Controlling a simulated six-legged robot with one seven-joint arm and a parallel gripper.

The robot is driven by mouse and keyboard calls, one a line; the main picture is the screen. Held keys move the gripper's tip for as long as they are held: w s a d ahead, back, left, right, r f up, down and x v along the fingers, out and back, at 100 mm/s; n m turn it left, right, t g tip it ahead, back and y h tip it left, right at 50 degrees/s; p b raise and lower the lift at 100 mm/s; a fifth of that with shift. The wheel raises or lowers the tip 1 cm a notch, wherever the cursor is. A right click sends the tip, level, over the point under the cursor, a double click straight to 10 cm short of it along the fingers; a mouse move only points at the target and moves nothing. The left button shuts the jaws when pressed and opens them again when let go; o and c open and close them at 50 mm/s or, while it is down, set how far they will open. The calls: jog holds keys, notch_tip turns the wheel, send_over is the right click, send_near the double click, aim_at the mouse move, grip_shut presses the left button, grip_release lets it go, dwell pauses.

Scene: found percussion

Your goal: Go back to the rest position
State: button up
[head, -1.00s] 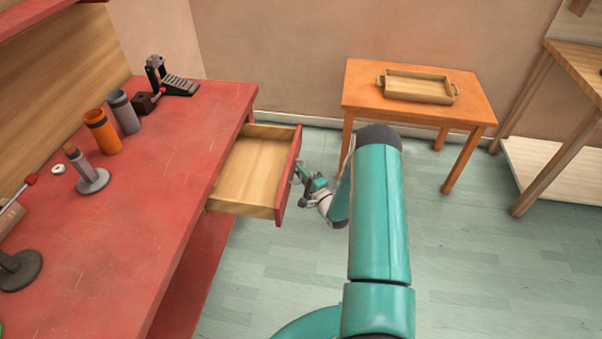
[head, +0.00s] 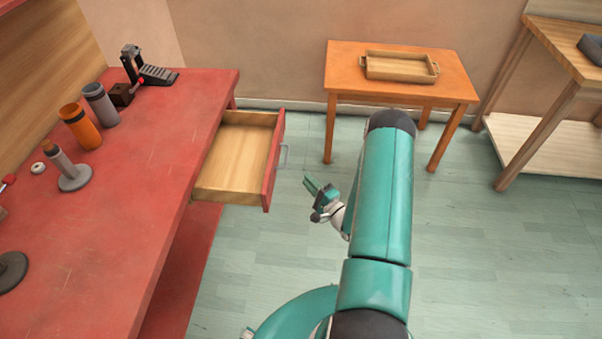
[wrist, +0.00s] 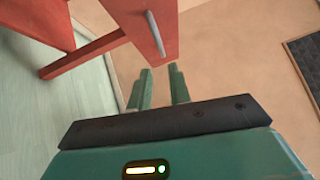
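My gripper (head: 310,186) is to the right of the open wooden drawer (head: 234,163) of the red workbench, clear of its handle (head: 284,157). In the wrist view my gripper's two green fingers (wrist: 162,86) stand apart with nothing between them. The red drawer front (wrist: 135,18) and its grey handle (wrist: 156,34) show beyond the fingertips, not between them. The drawer is pulled out and looks empty inside.
The red workbench (head: 140,190) on the left carries an orange cup (head: 80,127), a grey cup (head: 101,104) and a black pedal (head: 145,70). An orange table (head: 345,78) holds a wooden tray (head: 400,78). Floor between is clear.

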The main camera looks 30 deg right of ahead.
jog(key=shift+s, duration=0.45)
jog(key=shift+w+d, duration=0.1)
